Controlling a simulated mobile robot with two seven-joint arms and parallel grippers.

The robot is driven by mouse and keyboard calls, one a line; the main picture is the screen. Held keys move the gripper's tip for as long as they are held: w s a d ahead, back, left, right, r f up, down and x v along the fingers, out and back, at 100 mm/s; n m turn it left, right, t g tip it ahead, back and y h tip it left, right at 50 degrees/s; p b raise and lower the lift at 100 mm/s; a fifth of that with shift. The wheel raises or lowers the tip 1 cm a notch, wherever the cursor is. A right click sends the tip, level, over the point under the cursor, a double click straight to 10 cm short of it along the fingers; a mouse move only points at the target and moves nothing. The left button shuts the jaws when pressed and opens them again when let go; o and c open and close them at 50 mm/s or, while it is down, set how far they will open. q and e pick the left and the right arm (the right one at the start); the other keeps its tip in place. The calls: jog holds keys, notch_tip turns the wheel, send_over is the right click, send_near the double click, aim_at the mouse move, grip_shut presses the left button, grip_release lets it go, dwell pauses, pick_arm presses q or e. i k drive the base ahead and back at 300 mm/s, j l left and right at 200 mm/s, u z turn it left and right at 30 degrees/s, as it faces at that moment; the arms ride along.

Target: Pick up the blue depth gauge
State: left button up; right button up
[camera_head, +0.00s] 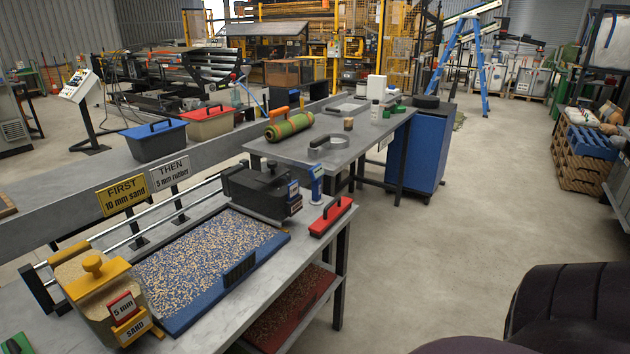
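The blue depth gauge (317,184) appears to be the small blue-and-white upright piece standing near the right end of the front workbench (210,342). It is between the black spreader box (250,190) on the rails and a red block with a black handle (331,216). Its lower end is too small to make out clearly. Neither of my grippers is in view. Dark rounded parts at the bottom right seem to be my own body.
A speckled blue tray (172,318) and a yellow-lidded sand box (92,290) fill the bench's left and middle. A second table (375,140) behind holds a green roll (289,126) and a grey clamp-like piece (327,147).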

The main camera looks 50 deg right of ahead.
aim_at(316, 172)
jog(key=i+l, duration=0.1)
jog(key=l, duration=0.35)
jog(key=i+l, duration=0.1)
jog(key=l, duration=0.75)
jog(key=i+l, duration=0.15)
jog(key=l, duration=0.3)
jog(key=u, duration=0.05)
